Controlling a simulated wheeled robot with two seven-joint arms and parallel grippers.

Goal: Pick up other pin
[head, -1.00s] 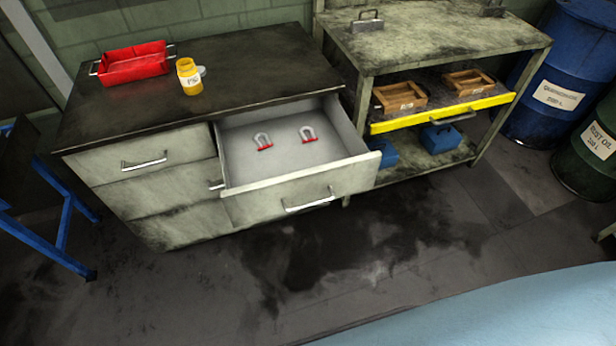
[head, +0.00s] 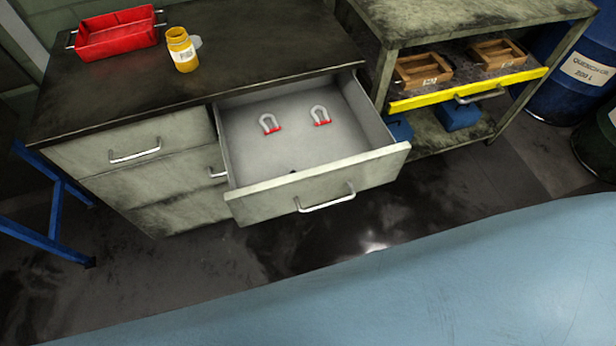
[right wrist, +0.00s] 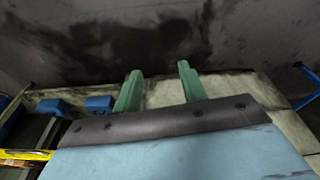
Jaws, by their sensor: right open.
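Two grey U-shaped pieces, the left one (head: 269,123) and the right one (head: 320,115), lie apart in the open drawer (head: 245,177). Each has a red bar or red ends on its near side; I cannot tell whether these are pins. A small dark spot (head: 292,171) shows near the drawer's front wall, too small to identify. My right gripper (right wrist: 159,72), with green fingers, is open and empty in the right wrist view, above the floor in front of the cabinet. My left gripper is not in view.
A red tray (head: 118,42) and a yellow jar (head: 181,55) stand on the dark cabinet top (head: 250,55). To the right, a shelf unit holds wooden boxes (head: 425,72) behind a yellow edge (head: 440,96). A blue stand (head: 55,210) is at left; drums (head: 580,80) are at far right.

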